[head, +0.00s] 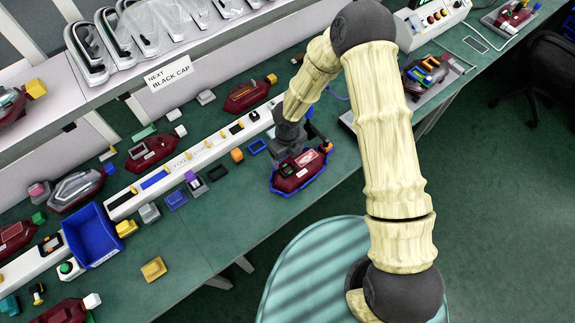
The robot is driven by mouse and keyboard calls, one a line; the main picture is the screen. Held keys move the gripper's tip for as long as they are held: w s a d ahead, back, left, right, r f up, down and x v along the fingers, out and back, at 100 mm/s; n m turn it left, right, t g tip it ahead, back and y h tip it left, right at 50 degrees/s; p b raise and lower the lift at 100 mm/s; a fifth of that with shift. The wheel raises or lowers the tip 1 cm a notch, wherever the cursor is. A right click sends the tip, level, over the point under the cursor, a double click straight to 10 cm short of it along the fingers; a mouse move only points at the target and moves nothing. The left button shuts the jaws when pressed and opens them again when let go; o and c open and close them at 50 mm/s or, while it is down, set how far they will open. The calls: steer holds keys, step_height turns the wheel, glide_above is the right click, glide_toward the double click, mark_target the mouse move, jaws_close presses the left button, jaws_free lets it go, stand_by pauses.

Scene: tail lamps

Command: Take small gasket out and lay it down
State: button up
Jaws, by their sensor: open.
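My gripper (287,153) points down at the end of my arm, just above or beside a dark red tail lamp (299,172) on the green bench. The fingers are small and partly hidden by the wrist; they appear open. The lamp has a blue rim around its lower edge and a pale label on top. I cannot tell for sure which piece is the small gasket, nor whether the fingers touch the lamp.
A long white rail (190,157) with coloured parts runs along the bench. A blue bin (91,236) stands at the left, near a yellow block (153,269). More red lamps, such as one behind the rail (247,96), lie about.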

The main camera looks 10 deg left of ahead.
mark_target(287, 170)
step_height(287, 170, down, 8)
steer(key=shift+p, duration=0.45)
steer(key=c, duration=1.2)
steer(key=shift+r, duration=0.15)
steer(key=shift+r+p, duration=1.05)
steer(key=shift+r, duration=0.35)
steer(key=shift+r+p, duration=0.4)
steer(key=shift+r, duration=0.15)
